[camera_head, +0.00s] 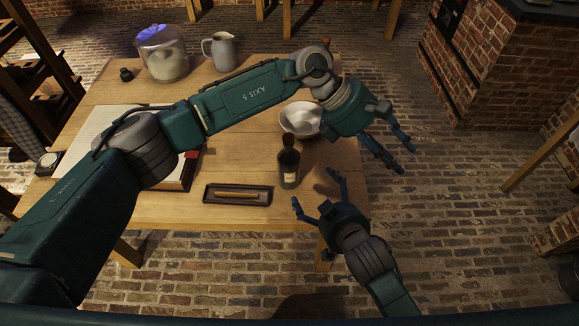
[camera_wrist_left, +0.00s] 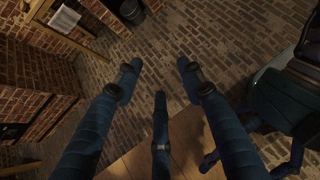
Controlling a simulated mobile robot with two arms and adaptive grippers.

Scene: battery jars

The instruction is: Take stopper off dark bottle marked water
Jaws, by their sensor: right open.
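A dark bottle (camera_head: 289,168) with a pale label stands upright near the front right of the wooden table. I cannot read the label. Its dark top (camera_head: 288,141) is in view, but I cannot make out where stopper and neck meet. My right gripper (camera_head: 315,190) is open and empty, just right of the bottle and low by the table edge, its fingers pointing toward the bottle without clearly touching it. My left gripper (camera_head: 396,156) is open and empty beyond the table's right edge.
A white bowl (camera_head: 300,118) sits behind the bottle, partly beside my left arm. A dark tray (camera_head: 210,194) holding a thin stick lies left of the bottle. An open book (camera_head: 100,130), a blue-lidded jar (camera_head: 162,58), a pitcher (camera_head: 221,52) and a small dark object (camera_head: 126,74) stand further left and back.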

